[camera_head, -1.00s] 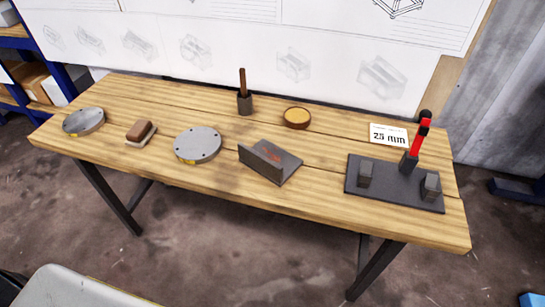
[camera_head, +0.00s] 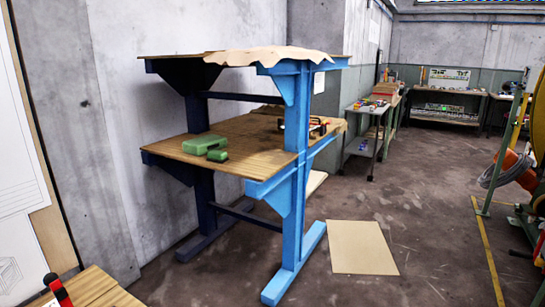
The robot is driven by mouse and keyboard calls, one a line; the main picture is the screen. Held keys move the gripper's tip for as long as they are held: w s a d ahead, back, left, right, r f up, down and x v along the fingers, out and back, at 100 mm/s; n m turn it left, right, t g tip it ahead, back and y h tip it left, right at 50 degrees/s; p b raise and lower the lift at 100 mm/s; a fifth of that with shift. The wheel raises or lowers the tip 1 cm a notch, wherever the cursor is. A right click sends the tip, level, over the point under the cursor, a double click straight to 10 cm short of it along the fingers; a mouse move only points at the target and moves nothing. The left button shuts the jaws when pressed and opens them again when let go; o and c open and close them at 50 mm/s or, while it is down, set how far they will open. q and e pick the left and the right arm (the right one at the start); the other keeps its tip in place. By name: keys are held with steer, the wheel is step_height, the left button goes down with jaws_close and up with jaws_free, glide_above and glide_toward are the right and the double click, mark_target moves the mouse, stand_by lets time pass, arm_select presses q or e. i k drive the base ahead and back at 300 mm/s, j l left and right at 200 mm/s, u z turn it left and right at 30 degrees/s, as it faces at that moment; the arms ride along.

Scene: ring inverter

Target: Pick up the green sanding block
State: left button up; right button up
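A small green block (camera_head: 217,156), which looks like the green sanding block, lies on the middle wooden shelf of a blue rack. It is near the shelf's front left edge, just in front of a larger green case (camera_head: 203,144). Its details are too small to make out. Neither of my grippers is in view.
The blue rack (camera_head: 292,190) stands against the grey wall, with an upper shelf (camera_head: 180,62) above the block. A dark and orange tool (camera_head: 318,126) lies on the same shelf. A cardboard sheet (camera_head: 360,247) is on the floor. The wooden table (camera_head: 95,290) is at lower left.

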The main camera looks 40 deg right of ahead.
mark_target(219, 157)
steer(key=z, duration=1)
